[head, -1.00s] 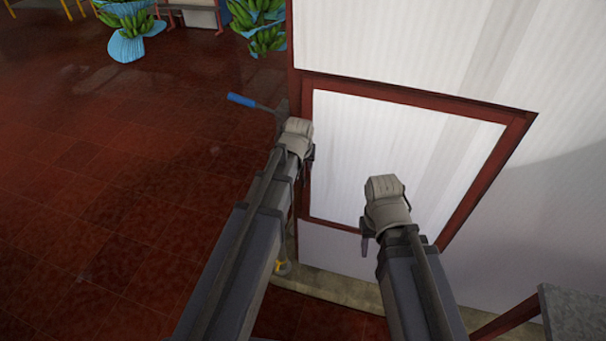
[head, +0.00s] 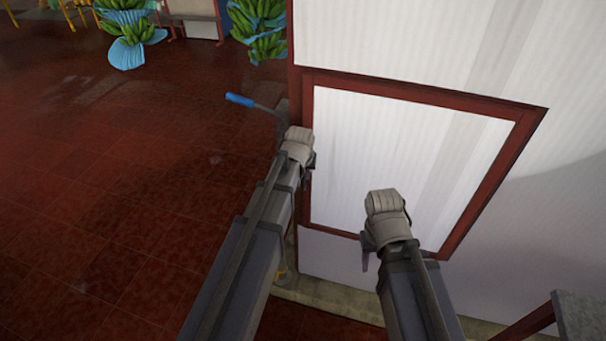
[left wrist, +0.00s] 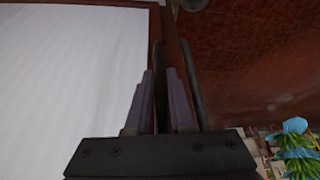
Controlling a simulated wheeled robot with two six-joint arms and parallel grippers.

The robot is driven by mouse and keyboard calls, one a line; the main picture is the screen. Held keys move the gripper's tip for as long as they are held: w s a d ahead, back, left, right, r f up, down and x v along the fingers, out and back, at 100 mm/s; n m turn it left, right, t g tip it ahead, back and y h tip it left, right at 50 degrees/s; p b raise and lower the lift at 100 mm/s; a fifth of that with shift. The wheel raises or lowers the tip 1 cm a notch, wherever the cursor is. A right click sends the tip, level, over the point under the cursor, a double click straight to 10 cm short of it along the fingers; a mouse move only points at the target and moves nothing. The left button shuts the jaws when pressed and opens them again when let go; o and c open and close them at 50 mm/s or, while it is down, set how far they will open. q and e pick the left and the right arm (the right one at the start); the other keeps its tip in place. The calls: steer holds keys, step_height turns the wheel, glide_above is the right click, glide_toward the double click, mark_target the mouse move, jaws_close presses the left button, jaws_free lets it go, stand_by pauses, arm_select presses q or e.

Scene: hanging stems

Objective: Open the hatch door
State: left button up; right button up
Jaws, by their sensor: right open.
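The hatch door (head: 400,160) is a white ribbed panel with a dark red frame, set in the white wall and looking closed. My left gripper (head: 307,172) is at its left frame edge, mostly hidden behind its own wrist. In the left wrist view its two purple-grey fingers (left wrist: 161,74) stand apart, with a dark bar between them and another beside them. I cannot tell whether they grip the bar. A lever with a blue grip (head: 241,100) sticks out left of the frame. My right gripper (head: 374,252) is open before the lower part of the door, its fingers mostly hidden.
A red tiled floor (head: 120,200) lies open to the left. Banana bunches in blue wraps (head: 127,35) hang at the back left. A grey speckled ledge (head: 580,315) is at the lower right. A pale kerb (head: 325,297) runs under the wall.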

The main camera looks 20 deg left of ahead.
arm_select(q)
jaws_close()
stand_by(1.0)
